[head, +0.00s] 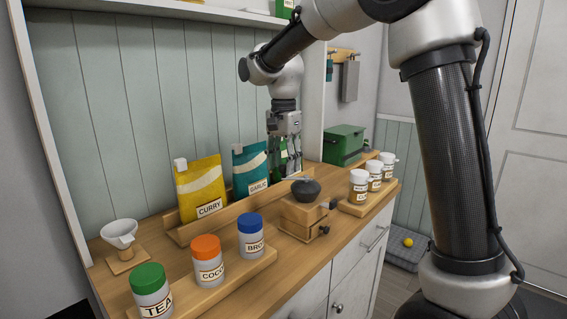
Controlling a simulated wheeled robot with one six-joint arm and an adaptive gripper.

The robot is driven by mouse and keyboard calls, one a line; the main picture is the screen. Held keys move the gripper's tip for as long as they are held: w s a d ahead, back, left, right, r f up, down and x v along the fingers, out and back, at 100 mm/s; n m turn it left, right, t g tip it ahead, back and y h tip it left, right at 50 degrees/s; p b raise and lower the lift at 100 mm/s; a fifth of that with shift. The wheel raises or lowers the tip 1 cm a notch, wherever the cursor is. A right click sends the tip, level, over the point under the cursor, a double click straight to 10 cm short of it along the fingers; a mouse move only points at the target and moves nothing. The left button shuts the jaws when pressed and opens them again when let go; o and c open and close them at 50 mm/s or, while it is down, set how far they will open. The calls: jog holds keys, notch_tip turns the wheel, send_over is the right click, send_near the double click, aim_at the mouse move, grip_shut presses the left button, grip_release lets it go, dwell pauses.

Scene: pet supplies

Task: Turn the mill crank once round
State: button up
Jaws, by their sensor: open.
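The mill (301,214) is a small wooden box with a dark round top (306,190), standing on the wooden counter in the middle of the head view. A thin grey bar, perhaps the crank (290,178), shows at its top left. Dark knobs stick out on its right side. My gripper (287,165) points down above and behind the mill, open, with its fingers apart. A green item shows between the fingers; I cannot tell whether it stands behind them. The fingertips are partly hidden, and contact with the crank cannot be told.
Curry (200,188) and garlic (250,169) pouches stand in a wooden rack left of my gripper. Lidded jars (208,262) line the front left tray. Small white-lidded jars (359,187) and a green box (343,145) are to the right. A white funnel (119,234) stands far left.

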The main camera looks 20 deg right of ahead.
aim_at(283, 165)
notch_tip(283, 165, up, 12)
dwell(0.4)
jog(key=shift+f, duration=0.1)
